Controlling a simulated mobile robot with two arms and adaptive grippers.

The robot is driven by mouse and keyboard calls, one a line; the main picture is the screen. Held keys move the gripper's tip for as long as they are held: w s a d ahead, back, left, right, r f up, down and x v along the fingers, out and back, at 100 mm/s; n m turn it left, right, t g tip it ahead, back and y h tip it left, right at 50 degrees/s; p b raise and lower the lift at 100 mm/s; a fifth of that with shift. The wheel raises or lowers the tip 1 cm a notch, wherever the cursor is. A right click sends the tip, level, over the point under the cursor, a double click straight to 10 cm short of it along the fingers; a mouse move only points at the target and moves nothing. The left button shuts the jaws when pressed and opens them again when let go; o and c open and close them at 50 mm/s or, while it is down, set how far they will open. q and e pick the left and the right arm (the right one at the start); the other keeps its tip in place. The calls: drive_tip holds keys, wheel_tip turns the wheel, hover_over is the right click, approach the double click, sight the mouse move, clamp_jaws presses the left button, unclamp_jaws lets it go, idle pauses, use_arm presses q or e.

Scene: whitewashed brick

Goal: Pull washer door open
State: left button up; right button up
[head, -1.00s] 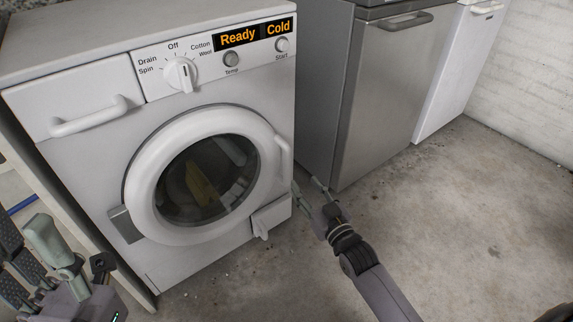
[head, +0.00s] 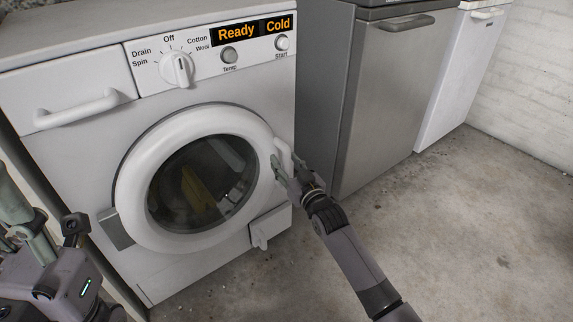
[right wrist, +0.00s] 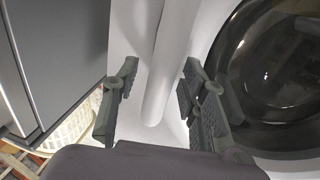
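The white washer (head: 80,160) stands at the left, its round door (head: 135,190) closed against the front. Yellow and dark laundry (head: 200,190) shows behind the glass. The door handle (head: 284,152) is on the door's right rim, partly covered by my right gripper (head: 284,178). In the right wrist view, the handle (right wrist: 168,70) runs down between the two spread fingers of that gripper (right wrist: 158,103), with gaps on both sides. The dark door glass (right wrist: 275,85) lies to the right there. My left gripper (head: 35,225) is at the lower left, partly cut off, away from the door.
The washer display (head: 252,32) reads Ready and Cold. A grey appliance (head: 385,100) and a white one (head: 460,80) stand to the right. A small flap (head: 268,228) sits below the door. The concrete floor (head: 470,220) in front is clear.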

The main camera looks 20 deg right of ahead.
drive_tip(key=shift+c, duration=0.4)
clamp_jaws()
idle(0.4)
